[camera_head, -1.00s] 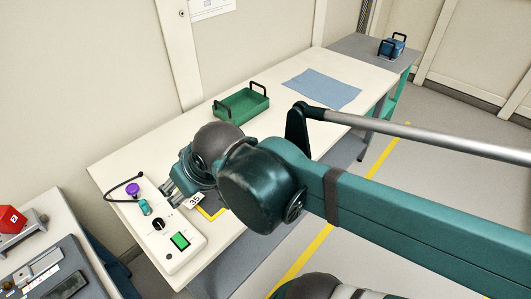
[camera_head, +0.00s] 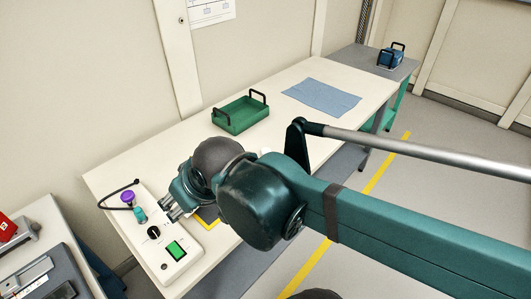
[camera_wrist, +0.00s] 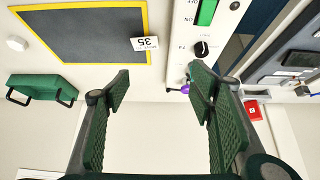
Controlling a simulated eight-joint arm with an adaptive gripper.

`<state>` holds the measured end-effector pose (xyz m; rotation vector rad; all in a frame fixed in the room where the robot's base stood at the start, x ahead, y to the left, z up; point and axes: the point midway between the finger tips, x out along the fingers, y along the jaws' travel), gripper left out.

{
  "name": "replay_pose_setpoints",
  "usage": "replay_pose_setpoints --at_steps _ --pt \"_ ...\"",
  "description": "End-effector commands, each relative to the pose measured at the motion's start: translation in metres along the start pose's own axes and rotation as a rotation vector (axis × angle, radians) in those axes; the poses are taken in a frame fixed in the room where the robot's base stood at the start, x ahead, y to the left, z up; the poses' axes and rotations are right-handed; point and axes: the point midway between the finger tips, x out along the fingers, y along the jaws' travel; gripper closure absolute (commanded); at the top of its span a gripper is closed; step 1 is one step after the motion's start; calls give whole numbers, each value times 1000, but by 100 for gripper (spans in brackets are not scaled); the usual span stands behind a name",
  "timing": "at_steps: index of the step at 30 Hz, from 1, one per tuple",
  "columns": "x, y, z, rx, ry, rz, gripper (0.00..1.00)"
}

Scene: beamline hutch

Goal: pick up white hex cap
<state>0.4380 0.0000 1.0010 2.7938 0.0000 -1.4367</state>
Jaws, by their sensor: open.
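The white hex cap (camera_wrist: 17,43) shows in the wrist view as a small pale disc near the left edge, on the pale table beside the yellow-edged dark mat (camera_wrist: 85,35) and near the green tray (camera_wrist: 42,88). In the head view a small white bit shows behind my arm; I cannot tell whether it is the cap. My gripper (camera_wrist: 160,88) is open with nothing between its fingers, and the cap is well off to its left in the wrist view. In the head view my gripper (camera_head: 172,207) is over the control box, near the mat.
The green tray (camera_head: 240,115) with black handles and a blue cloth (camera_head: 322,97) lie farther along the table. Table between them is clear.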

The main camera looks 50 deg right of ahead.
Motion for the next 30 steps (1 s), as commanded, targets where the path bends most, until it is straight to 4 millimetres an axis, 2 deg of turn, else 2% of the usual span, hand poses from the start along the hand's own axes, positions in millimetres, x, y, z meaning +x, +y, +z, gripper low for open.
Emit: replay_pose_setpoints --at_steps 11,15,30 --pt "0 0 0 0 0 0 45" --pt "0 0 0 0 0 0 58" --pt "0 5 -6 -28 -11 7 58"
